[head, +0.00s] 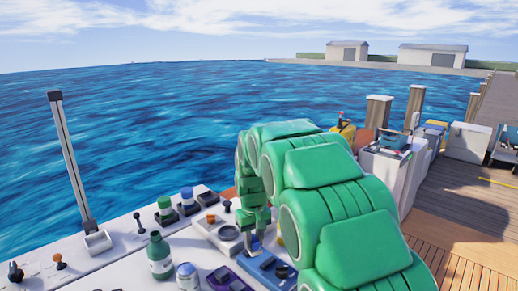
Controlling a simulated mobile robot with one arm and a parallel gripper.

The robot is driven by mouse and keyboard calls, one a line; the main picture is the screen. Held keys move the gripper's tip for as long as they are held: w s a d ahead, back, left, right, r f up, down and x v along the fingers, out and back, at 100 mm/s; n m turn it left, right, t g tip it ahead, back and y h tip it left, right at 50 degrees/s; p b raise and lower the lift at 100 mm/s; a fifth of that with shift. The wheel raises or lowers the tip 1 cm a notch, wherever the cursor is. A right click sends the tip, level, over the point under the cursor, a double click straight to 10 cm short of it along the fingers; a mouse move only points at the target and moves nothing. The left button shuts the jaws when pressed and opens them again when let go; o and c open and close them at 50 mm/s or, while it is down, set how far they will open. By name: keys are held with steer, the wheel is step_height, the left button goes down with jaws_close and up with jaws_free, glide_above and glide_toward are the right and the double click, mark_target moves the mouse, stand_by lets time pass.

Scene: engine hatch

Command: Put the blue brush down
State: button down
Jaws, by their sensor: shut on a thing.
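My green arm reaches down over the white deck top, and my gripper (255,243) is at its lower end, largely covered by the arm. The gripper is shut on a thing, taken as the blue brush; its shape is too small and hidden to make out. Just below the gripper is a blue tray-like object (258,268) with dark items on its right part. I cannot tell whether the held thing touches it.
A green bottle (159,256), a can (187,277) and a purple tray (226,281) stand left of the gripper. The white surface (120,258) between has free room.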

steer(key=w+d+f+m, duration=0.2)
steer(key=w+d, duration=0.1)
steer(key=d, duration=0.5)
steer(key=w+d+f+m, duration=0.1)
steer(key=w+d+m, duration=0.2)
steer(key=d, duration=0.5)
steer(key=shift+w+d+f, duration=0.3)
steer(key=shift+d+f, duration=0.05)
steer(key=shift+d, duration=0.05)
